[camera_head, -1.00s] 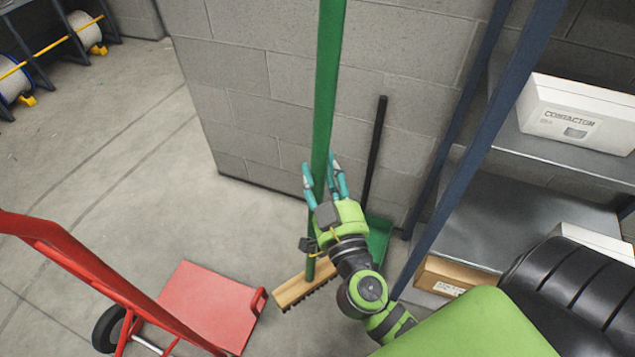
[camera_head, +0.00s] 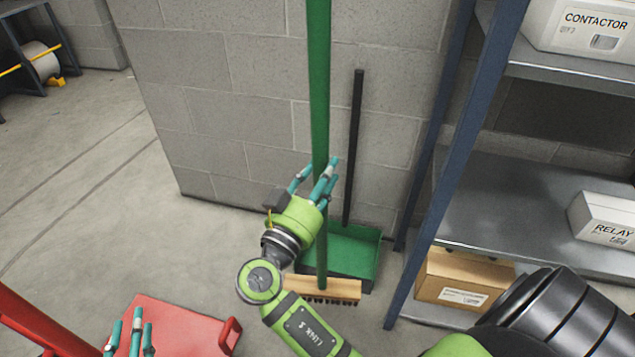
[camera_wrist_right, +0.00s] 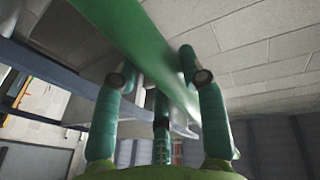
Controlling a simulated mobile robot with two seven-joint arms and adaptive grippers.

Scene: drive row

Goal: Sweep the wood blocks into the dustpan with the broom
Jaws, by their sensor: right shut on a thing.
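A broom with a green handle (camera_head: 319,90) and a wooden head (camera_head: 336,288) with dark bristles stands upright near the grey block wall. My right gripper (camera_head: 313,178) is shut on the broom handle. The handle also crosses between the fingers in the right wrist view (camera_wrist_right: 150,55). A green dustpan (camera_head: 352,252) with a long black handle (camera_head: 354,150) stands on the floor by the wall, just behind the broom head. My left gripper (camera_head: 130,335) shows only its teal fingertips at the bottom edge, apart from each other. No wood blocks are in sight.
A red hand truck (camera_head: 165,325) stands at the lower left. A shelf with a blue post (camera_head: 455,160) is at the right, holding white boxes (camera_head: 605,220). A cardboard box (camera_head: 455,280) sits low on it. The grey floor (camera_head: 120,210) at left is clear.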

